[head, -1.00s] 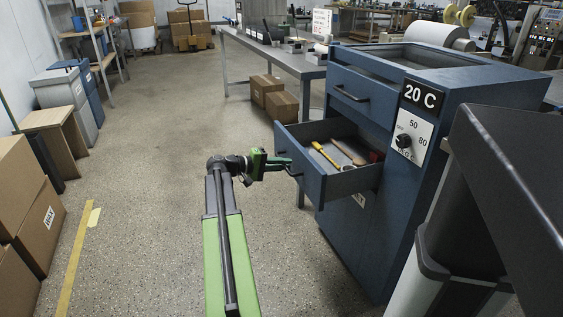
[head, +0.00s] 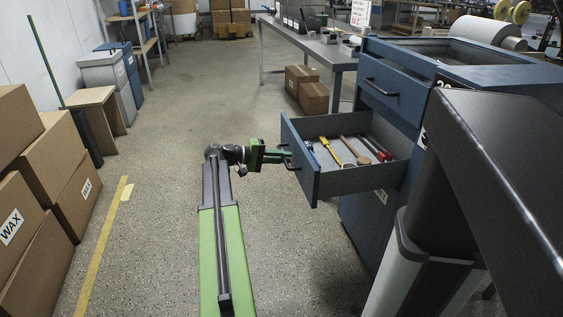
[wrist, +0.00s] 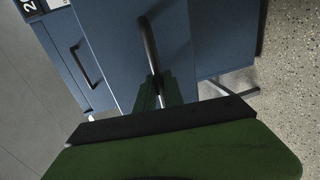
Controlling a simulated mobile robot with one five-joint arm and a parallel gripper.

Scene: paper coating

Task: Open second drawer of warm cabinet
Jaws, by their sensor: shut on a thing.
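The blue warm cabinet (head: 360,222) stands at the right in the head view. Its second drawer (head: 330,183) is pulled well out, and tools lie inside: a yellow-handled one, wooden-handled ones and red-handled ones. My gripper (head: 287,157) is at the drawer's front and shut on its dark handle (head: 290,163). In the wrist view the handle (wrist: 149,45) runs down between the green fingers of my gripper (wrist: 154,92). The top drawer (head: 392,92) is shut, with its own dark handle. The lower part of the cabinet is partly hidden by the open drawer and my own body.
Cardboard boxes marked WAX (head: 40,200) are stacked at the left by a yellow floor line (head: 104,245). A grey metal table (head: 310,48) stands behind the cabinet, with cardboard boxes (head: 306,92) under it. The floor (head: 190,110) between is clear.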

